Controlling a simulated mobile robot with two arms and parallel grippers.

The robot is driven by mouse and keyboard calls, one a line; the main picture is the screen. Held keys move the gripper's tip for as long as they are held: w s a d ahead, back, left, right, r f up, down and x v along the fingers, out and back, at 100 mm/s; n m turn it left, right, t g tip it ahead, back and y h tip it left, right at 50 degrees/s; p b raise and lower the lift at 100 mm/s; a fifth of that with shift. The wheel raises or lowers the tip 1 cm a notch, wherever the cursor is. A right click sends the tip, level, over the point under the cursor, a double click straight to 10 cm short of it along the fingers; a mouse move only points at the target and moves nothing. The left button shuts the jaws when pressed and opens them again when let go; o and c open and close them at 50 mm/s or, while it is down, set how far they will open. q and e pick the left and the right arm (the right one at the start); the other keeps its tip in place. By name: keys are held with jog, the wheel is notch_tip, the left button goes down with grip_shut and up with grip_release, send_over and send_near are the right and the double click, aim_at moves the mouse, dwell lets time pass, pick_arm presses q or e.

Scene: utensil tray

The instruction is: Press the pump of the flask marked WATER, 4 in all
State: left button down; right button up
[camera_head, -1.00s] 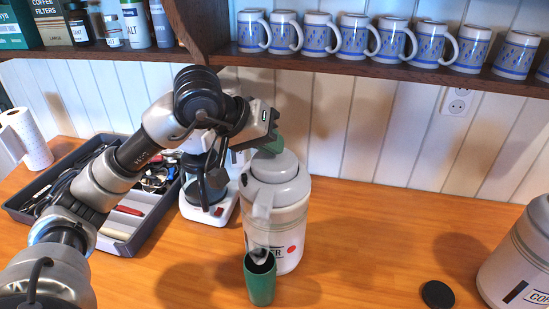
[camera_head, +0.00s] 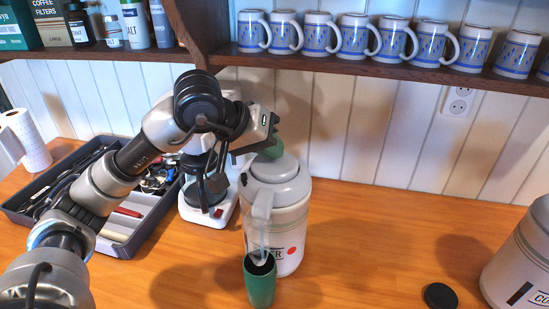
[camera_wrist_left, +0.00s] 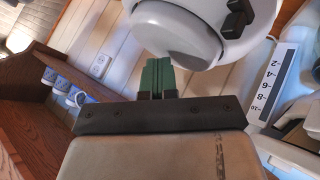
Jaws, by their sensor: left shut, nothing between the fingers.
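The white flask (camera_head: 292,225) stands upright on the counter. Its label is partly hidden by the cup and spout; only the last letters, ending in R, show. A red dot sits beside the label. My left gripper (camera_head: 271,149) is shut and empty, with its green fingertips at the back of the flask's grey pump top (camera_head: 277,172); I cannot tell exact contact. In the left wrist view the fingertips (camera_wrist_left: 157,76) are together beside the rounded pale lid (camera_wrist_left: 180,32). A green cup (camera_head: 259,285) stands under the spout, with a thin pale streak running down to it. My right gripper is not in view.
A second flask (camera_head: 520,265), its label starting CO, stands at the right edge. A black disc (camera_head: 439,296) lies near it. A utensil tray (camera_head: 120,247) and a white appliance (camera_head: 212,212) are at left. A shelf with mugs (camera_head: 355,38) hangs above. The counter's right middle is clear.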

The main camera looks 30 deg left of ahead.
pick_arm(q)
jog(key=shift+f+b, duration=0.3)
jog(key=shift+f, duration=0.15)
jog(key=shift+r, duration=0.15)
dwell(0.3)
jog(key=shift+r+p, duration=1)
jog(key=shift+r, duration=0.35)
notch_tip(320, 180, up, 5)
jog(key=p, duration=0.3)
dwell(2.1)
